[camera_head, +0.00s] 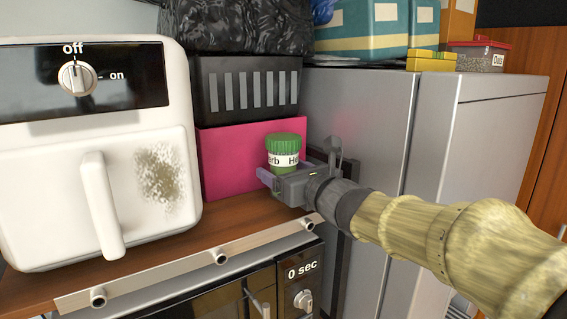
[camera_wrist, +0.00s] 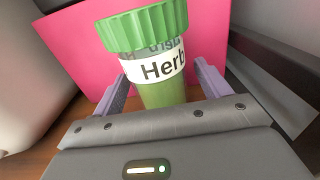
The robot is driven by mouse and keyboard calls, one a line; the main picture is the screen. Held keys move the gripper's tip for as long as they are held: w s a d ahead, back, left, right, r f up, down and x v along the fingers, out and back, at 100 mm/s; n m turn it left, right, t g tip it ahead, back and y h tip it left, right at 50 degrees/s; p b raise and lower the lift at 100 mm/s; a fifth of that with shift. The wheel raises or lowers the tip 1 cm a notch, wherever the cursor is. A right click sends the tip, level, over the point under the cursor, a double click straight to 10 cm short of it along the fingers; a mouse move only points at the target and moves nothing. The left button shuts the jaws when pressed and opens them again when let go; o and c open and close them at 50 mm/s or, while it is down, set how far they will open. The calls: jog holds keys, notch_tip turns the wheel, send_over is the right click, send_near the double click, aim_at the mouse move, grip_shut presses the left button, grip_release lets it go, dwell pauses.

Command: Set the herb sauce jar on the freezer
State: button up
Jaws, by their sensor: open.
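The herb sauce jar (camera_head: 283,152) has a green ribbed lid, green contents and a white label reading "Herb". It stands upright on the wooden counter, in front of a pink box. My gripper (camera_head: 277,176) is at the jar, its fingers open on either side of it. In the wrist view the jar (camera_wrist: 155,55) stands between the two purple fingers (camera_wrist: 160,88), with its base partly hidden by the gripper body. The freezer (camera_head: 375,110) is probably the tall grey metal cabinet to the right of the jar.
A white air fryer (camera_head: 95,215) stands left of the jar. Behind are the pink box (camera_head: 228,165) and a black slotted crate (camera_head: 247,85). Boxes (camera_head: 362,25) and a red-lidded container (camera_head: 480,57) occupy the cabinet top. A metal rail (camera_head: 190,265) runs along the counter's front edge.

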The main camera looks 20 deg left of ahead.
jog(key=shift+p+x, duration=0.45)
jog(key=shift+x, duration=0.85)
jog(key=shift+s, duration=0.1)
jog(key=shift+r, duration=0.1)
jog(key=c, duration=1.4)
